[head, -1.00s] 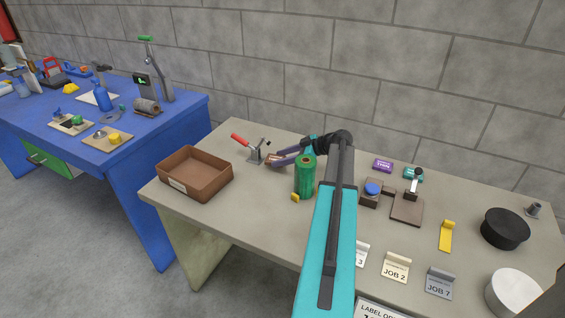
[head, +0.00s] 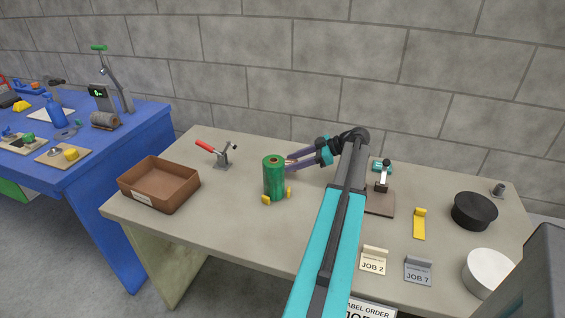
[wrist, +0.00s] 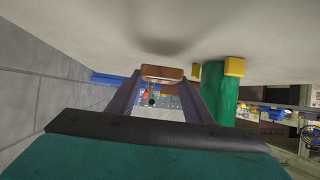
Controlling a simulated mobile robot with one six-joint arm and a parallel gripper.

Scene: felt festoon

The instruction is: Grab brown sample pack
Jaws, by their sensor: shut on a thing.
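My gripper (head: 289,160) reaches over the table from the right, just behind the green roll. In the wrist view my gripper (wrist: 162,78) is shut on the brown sample pack (wrist: 162,72), a small brown block held across the fingertips. In the head view the pack is mostly hidden behind the roll. I cannot tell how far it is above the tabletop.
The green roll (head: 274,178) with yellow blocks at its foot stands close to my fingers. A brown tray (head: 160,186) and a red-handled clamp (head: 222,157) are at left. Job cards (head: 373,261) and a black round container (head: 474,210) are at right.

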